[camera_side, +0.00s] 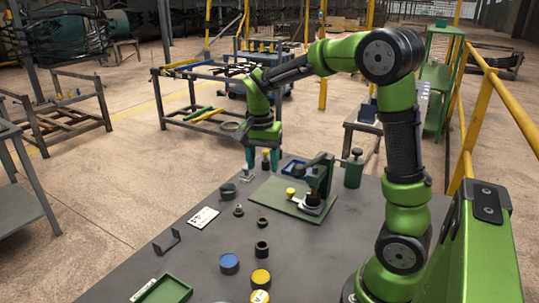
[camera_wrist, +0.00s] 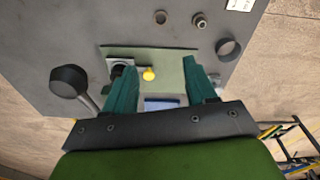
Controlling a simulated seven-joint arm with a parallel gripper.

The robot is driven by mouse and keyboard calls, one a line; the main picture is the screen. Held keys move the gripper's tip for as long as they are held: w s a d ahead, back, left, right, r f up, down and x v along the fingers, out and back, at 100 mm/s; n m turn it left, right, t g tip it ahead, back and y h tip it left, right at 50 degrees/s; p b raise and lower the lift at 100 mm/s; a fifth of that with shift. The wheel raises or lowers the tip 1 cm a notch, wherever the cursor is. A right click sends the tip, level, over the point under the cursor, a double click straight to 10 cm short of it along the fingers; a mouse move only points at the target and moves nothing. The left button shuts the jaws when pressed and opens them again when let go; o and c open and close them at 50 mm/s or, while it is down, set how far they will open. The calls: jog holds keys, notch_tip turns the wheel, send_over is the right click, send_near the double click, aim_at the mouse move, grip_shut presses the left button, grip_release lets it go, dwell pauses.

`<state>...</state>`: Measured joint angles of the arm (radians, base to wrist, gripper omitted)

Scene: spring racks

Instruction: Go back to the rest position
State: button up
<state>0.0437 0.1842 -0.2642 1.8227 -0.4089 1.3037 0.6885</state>
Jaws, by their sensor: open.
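My gripper (camera_side: 262,166) hangs over the far edge of the dark grey table (camera_side: 215,270), pointing down. In the wrist view my gripper (camera_wrist: 157,68) has its two teal fingers wide apart, with nothing held between them. Below and between the fingers I see part of a green base plate (camera_wrist: 170,66) and a yellow knob (camera_wrist: 149,74). A blue patch (camera_wrist: 163,102) shows near the palm. In the side view the green base plate (camera_side: 270,200) carries a hand press (camera_side: 320,178) with a dark lever, to the right of my gripper.
A dark green canister (camera_side: 353,170) stands right of the press. Nearer on the table are dark rings (camera_side: 262,248), a white card (camera_side: 204,217), a black bracket (camera_side: 167,243), a blue-topped pot (camera_side: 229,263), yellow-topped pots (camera_side: 260,279) and a green tray (camera_side: 163,291). Yellow railings (camera_side: 500,95) are at right.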

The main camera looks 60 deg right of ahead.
jog(key=s+a+r+n+t+y, duration=0.1)
jog(key=s+a+r+n+t, duration=0.2)
jog(key=s+a+n, duration=0.2)
jog(key=s+a+r+n+t+y, duration=0.2)
jog(key=s+a+n, duration=0.4)
jog(key=a, duration=0.4)
jog(key=shift+s+a+r+t, duration=0.25)
jog(key=shift+s+r+t, duration=0.35)
jog(key=shift+s+t, duration=0.4)
